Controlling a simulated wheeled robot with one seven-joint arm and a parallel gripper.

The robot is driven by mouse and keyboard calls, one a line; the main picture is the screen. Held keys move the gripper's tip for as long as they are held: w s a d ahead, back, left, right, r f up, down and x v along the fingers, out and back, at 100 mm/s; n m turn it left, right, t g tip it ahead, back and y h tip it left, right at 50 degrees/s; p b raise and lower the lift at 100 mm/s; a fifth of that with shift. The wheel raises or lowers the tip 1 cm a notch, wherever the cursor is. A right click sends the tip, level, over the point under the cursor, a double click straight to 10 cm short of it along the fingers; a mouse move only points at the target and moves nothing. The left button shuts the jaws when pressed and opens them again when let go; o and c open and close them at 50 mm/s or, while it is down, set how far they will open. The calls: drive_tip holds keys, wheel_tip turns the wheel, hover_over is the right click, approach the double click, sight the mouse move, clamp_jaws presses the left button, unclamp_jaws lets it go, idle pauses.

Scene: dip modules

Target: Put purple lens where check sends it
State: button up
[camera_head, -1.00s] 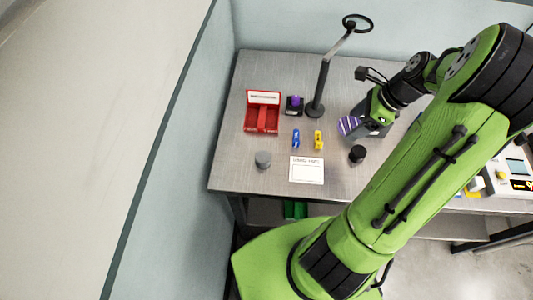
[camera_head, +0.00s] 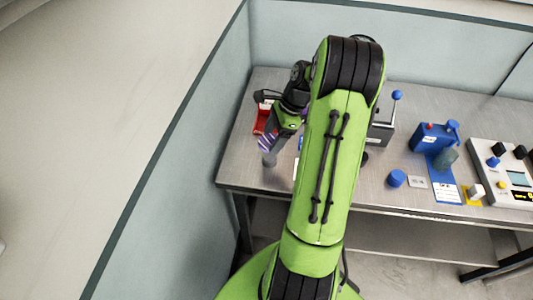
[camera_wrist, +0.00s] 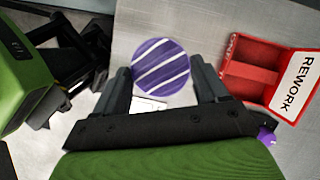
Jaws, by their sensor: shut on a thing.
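My gripper (camera_wrist: 162,84) is shut on a purple disc with white stripes (camera_wrist: 161,62), the purple lens, seen nearly face-on between the fingers in the wrist view. In the head view, the gripper (camera_head: 275,135) is over the left part of the table, and the striped purple lens (camera_head: 266,142) shows just above a grey cylinder. A red tray (camera_wrist: 250,76) with a white REWORK label stands to the right of the lens in the wrist view. It also shows in the head view (camera_head: 261,120), partly hidden by my arm.
A small purple thing (camera_wrist: 266,136) is partly hidden at the wrist view's lower right. A grey cylinder (camera_head: 269,160) stands near the table's left edge. Farther right are a blue device (camera_head: 428,138), a blue cylinder (camera_head: 396,178) and a console (camera_head: 505,165). My arm hides the table's middle.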

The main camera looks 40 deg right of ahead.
wheel_tip(320, 180, down, 5)
drive_tip(key=shift+f+b, duration=0.1)
drive_tip(key=shift+b, duration=0.4)
drive_tip(key=shift+f, duration=0.1)
drive_tip(key=o, duration=1.1)
